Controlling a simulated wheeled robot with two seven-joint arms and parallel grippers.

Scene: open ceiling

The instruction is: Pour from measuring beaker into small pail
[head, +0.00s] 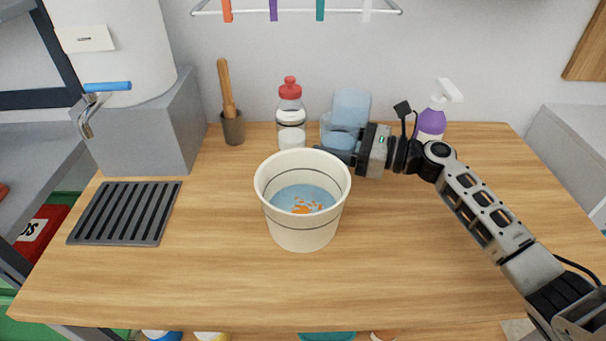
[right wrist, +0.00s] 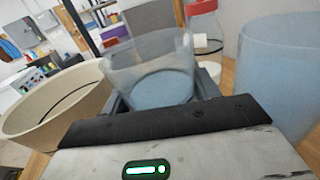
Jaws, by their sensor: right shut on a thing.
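The small pail (head: 303,230) is cream-white with thin dark lines and stands upright mid-table. Blue liquid with orange bits (head: 308,207) shows inside it. The measuring beaker (head: 338,138) is clear, with blue liquid in its lower part, just behind and right of the pail. In the right wrist view the beaker (right wrist: 150,70) sits between my fingers, and the pail (right wrist: 40,112) is to its left. My right gripper (head: 340,155) is shut on the beaker, which looks about upright. Whether its base touches the table is hidden. My left gripper is not in view.
A blue translucent cylinder (head: 352,103) stands close behind the beaker. A red-capped bottle (head: 291,117) is left of it, a purple spray bottle (head: 431,122) right. The front table (head: 200,290) is clear.

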